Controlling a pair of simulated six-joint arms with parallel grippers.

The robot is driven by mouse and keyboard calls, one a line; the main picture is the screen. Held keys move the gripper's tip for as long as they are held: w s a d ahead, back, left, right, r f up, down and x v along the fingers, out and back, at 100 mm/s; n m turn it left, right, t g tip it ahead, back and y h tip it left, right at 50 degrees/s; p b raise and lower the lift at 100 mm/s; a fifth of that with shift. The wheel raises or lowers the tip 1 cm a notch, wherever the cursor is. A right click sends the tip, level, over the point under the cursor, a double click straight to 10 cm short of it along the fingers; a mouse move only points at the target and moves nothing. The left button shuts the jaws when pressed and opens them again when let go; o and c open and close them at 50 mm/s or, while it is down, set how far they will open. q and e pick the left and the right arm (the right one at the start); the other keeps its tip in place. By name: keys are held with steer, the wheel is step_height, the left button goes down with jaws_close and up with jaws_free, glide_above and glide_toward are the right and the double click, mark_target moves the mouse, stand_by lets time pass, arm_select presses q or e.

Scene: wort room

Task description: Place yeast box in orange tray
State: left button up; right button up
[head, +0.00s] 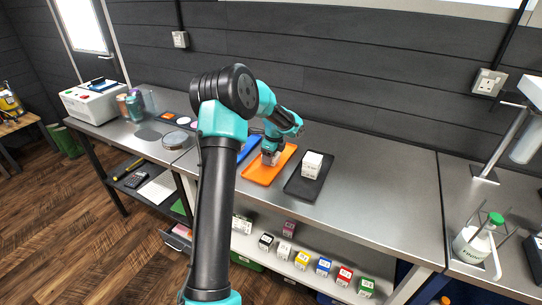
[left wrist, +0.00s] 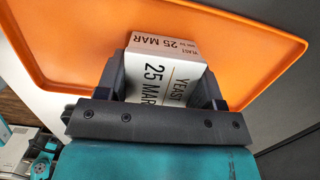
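The orange tray (head: 259,177) lies on the steel bench, and its rim and floor fill the upper part of the left wrist view (left wrist: 75,50). My left gripper (head: 270,156) is over the far part of this tray, pointing down. Its fingers are shut on the white yeast box (left wrist: 165,70), which is printed "YEAST 25 MAR". The box is within the tray's outline; I cannot tell whether it touches the tray floor. In the head view my own arm and gripper hide most of it. My right gripper does not show.
A black tray (head: 296,187) with another white box (head: 312,162) stands just right of the orange tray. A blue tray (head: 249,149) lies to its left, partly hidden by my arm. Small coloured boxes stand on the shelf below.

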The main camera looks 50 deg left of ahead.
arm_select(q)
steer(key=o, duration=0.5)
steer(key=shift+c, duration=0.2)
steer(key=shift+r, duration=0.1)
step_height(320, 180, up, 12)
steer(key=d, duration=0.1)
steer(key=shift+w+d, duration=0.2)
stand_by(0.4)
